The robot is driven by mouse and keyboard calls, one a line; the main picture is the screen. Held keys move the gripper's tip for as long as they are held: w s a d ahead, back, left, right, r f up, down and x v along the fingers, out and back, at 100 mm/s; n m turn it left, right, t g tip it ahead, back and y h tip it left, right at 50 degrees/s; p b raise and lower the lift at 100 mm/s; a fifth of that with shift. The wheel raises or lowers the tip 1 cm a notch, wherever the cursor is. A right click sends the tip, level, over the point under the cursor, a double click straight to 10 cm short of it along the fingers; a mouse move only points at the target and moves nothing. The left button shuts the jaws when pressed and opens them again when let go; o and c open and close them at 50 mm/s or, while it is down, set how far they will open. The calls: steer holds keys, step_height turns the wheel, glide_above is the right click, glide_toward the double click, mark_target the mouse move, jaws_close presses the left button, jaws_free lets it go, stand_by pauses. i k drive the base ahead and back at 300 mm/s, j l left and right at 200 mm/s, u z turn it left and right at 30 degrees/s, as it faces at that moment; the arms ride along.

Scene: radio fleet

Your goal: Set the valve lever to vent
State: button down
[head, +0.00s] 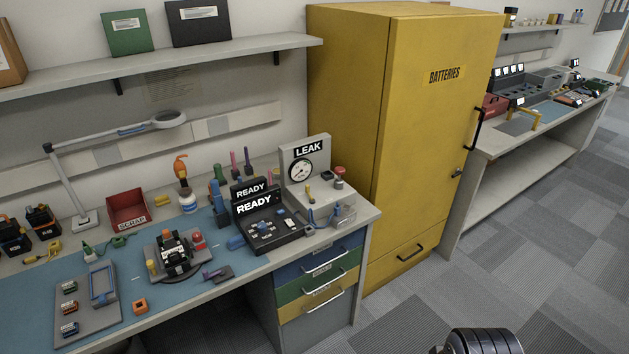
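The leak tester (332,198) is a light grey box at the right end of the workbench. Its upright panel carries a LEAK sign (309,149) and a round dial gauge (300,172). A small yellow upright piece (309,193) stands on its top at the left and may be the valve lever. A red knob (339,171) is beside it. The lever's setting and any vent marking are too small to read. A dark ribbed part of my arm shows at the bottom edge. My gripper's fingers are not in view.
A black READY unit (270,231) stands just left of the tester. A tall yellow BATTERIES cabinet (405,130) rises directly behind and to the right. Drawers (318,268) with handles are below the tester. The carpeted floor (545,265) in front of the cabinet is clear.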

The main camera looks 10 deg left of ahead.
mark_target(312, 200)
steer(key=i+j+u, duration=0.15)
steer(key=i+j, duration=1.05)
steer(key=k+j, duration=0.05)
steer(key=j, duration=0.05)
